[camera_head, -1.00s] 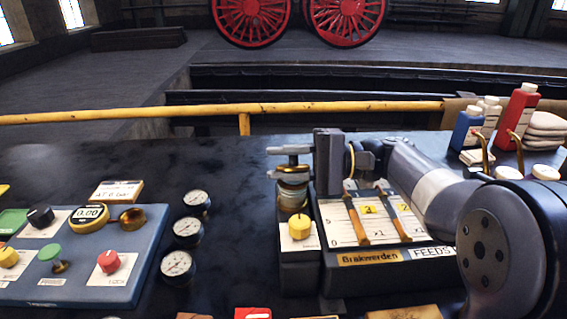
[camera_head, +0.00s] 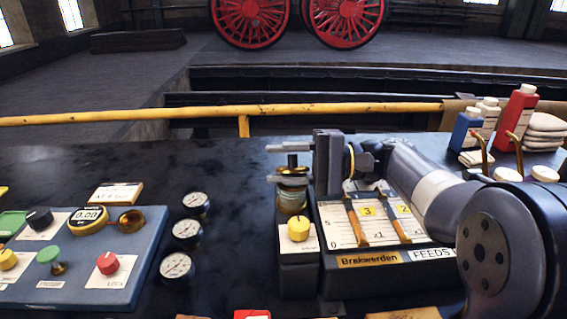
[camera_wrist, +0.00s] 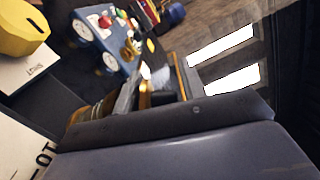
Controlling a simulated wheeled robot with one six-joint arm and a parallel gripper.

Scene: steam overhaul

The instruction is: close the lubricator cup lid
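The lubricator cup (camera_head: 292,200) is a small brass-and-glass cup at the left end of the dark feed unit, behind a yellow knob. My gripper (camera_head: 289,164) reaches in from the right at the cup's top. Its two fingers point left, one above the other, with a gap between them. A small brass upright piece (camera_head: 292,161), perhaps the lid's knob, shows in that gap. The fingers hide much of the cup's top, so I cannot tell how the lid lies. In the wrist view, my gripper's dark body fills the lower part, and brass edges show beyond it.
The yellow knob (camera_head: 299,228) stands just in front of the cup. The feed unit's sloped panel (camera_head: 372,222) lies below my wrist. Three gauges (camera_head: 186,233) and a blue control panel (camera_head: 110,250) are to the left. Bottles (camera_head: 518,120) stand at the back right.

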